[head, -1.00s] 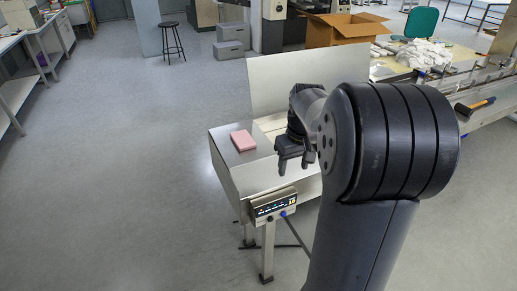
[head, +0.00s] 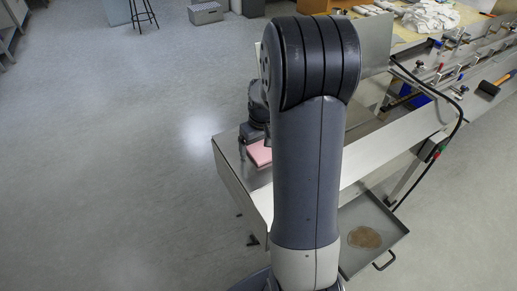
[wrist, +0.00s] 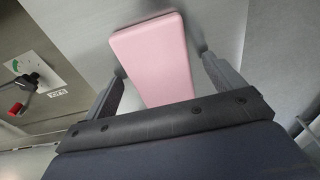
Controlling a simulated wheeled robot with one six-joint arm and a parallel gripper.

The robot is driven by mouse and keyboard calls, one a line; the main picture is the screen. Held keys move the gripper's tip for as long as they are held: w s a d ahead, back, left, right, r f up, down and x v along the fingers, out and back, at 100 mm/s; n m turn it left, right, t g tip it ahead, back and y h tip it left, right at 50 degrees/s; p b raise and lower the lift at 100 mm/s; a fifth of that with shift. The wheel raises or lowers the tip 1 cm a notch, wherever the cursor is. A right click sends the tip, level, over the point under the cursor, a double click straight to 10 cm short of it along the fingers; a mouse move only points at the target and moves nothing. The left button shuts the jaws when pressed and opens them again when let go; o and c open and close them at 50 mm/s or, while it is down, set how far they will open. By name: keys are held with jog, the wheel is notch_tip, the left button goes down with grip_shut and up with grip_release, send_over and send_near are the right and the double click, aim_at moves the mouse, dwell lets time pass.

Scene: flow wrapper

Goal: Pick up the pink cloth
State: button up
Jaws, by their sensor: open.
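The pink cloth (wrist: 155,55) is a flat folded block lying on the metal table top (wrist: 215,22). In the wrist view it lies between the two fingers of my open gripper (wrist: 162,68), which sit on either side of it. I cannot tell whether the fingers touch it. In the head view a part of the pink cloth (head: 259,153) shows at the left end of the table, and my arm hides the rest of it and most of my gripper.
A drawer tray (head: 350,262) with a brown patch sticks out below the table. A conveyor (head: 440,70) with a hammer (head: 493,83) runs off to the right. A red-knobbed fitting (wrist: 18,108) shows at the left in the wrist view.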

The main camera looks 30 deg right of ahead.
aim_at(259, 149)
jog(key=c, duration=1.1)
jog(key=shift+o, duration=0.2)
jog(key=shift+r, duration=0.1)
notch_tip(259, 149, up, 10)
jog(key=shift+b, duration=0.3)
jog(key=o, duration=0.4)
jog(key=c, duration=0.3)
jog(key=shift+a, duration=0.1)
jog(key=shift+c, duration=0.2)
